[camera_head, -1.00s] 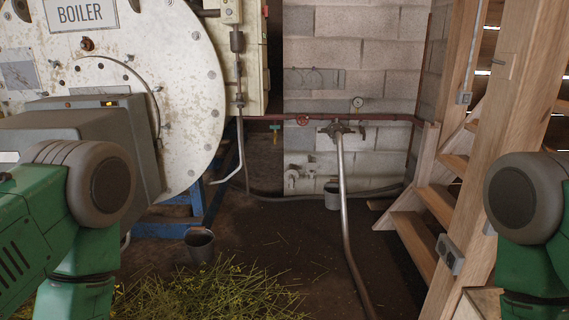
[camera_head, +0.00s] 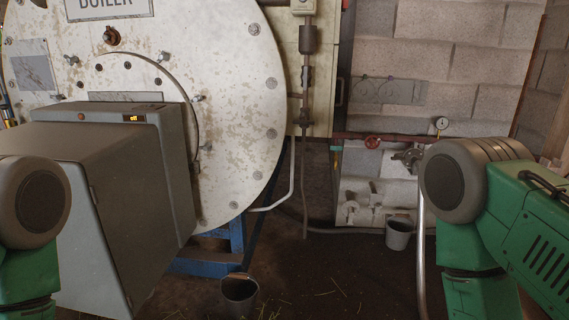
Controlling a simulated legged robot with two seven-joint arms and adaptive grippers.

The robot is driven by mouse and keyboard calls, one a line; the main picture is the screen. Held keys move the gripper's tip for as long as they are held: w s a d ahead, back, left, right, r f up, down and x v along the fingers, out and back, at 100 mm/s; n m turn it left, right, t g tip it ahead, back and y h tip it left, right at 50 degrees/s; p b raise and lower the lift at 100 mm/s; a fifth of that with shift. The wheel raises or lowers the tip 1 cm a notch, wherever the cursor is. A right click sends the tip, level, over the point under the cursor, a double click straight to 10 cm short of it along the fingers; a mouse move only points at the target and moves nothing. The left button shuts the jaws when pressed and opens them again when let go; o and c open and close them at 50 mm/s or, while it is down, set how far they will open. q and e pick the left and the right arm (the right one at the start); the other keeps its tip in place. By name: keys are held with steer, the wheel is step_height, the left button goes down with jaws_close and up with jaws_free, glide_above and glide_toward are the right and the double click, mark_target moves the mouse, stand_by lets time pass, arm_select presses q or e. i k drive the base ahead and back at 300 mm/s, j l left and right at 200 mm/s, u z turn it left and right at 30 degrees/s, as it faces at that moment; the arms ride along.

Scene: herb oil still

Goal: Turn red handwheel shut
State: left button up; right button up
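A small red handwheel (camera_head: 372,142) sits on the rusty red pipe along the block wall, right of the boiler. It is small in the view, and I cannot tell how far it is turned. Parts of my green arms show at the lower left and lower right. Neither gripper is in view. The right arm's grey joint is just right of and below the handwheel in the picture and covers part of the wall piping. Nothing of mine is seen touching the handwheel.
The boiler (camera_head: 235,110) fills the left, with a grey burner box (camera_head: 105,190) jutting forward. A bucket (camera_head: 239,292) stands on the floor in front, another bucket (camera_head: 399,233) by the wall. A pressure gauge (camera_head: 442,123) is right of the handwheel. Dark floor between is mostly clear.

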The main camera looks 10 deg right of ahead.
mark_target(372, 142)
steer(key=i+l+z, duration=0.2)
steer(key=i+z, duration=0.75)
steer(key=i, duration=0.2)
steer(key=i+j+z, duration=0.25)
steer(key=i+z, duration=0.2)
steer(key=i, duration=0.15)
